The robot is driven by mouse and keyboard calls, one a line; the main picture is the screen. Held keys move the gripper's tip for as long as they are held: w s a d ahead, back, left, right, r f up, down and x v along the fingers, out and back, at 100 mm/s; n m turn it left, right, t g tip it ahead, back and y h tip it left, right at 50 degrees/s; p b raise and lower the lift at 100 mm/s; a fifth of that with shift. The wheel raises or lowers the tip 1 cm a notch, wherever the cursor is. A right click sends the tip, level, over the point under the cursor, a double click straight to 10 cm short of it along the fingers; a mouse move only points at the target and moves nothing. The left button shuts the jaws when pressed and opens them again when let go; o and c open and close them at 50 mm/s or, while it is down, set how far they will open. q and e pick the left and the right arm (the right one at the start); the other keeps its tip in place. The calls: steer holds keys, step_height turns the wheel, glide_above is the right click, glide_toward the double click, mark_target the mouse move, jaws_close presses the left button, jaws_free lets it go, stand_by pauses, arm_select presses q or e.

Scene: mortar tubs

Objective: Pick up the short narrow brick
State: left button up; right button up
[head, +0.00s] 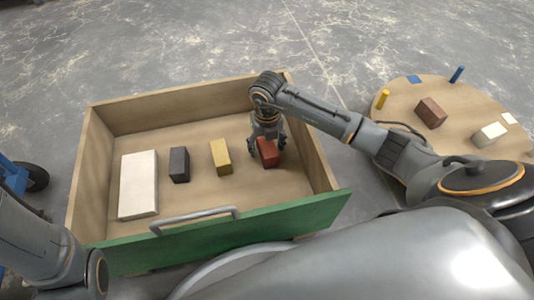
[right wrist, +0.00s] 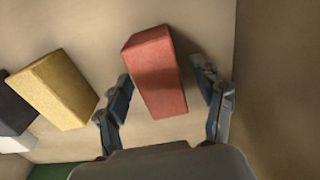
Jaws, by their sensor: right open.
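A red brick (head: 267,153) lies in the wooden drawer at its right side. My right gripper (head: 267,146) is over it, open, with a finger on each side. In the right wrist view, the red brick (right wrist: 155,72) sits between the open fingers (right wrist: 162,88), with gaps on both sides, and is not gripped. A yellow brick (head: 221,157) and a black brick (head: 179,164) lie to its left, similar in size. A much larger white block (head: 138,184) lies at the far left. My left arm shows at the lower left, but its gripper is out of view.
The drawer has wooden walls (head: 180,106), a green front (head: 215,238) and a grey handle (head: 194,220). Its right wall is close to my right gripper. A round wooden table (head: 455,128) at the right holds a brown brick (head: 431,113), a cream block (head: 489,134) and pegs.

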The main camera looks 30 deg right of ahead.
jaws_close()
stand_by(0.3)
steer(key=shift+r, duration=0.2)
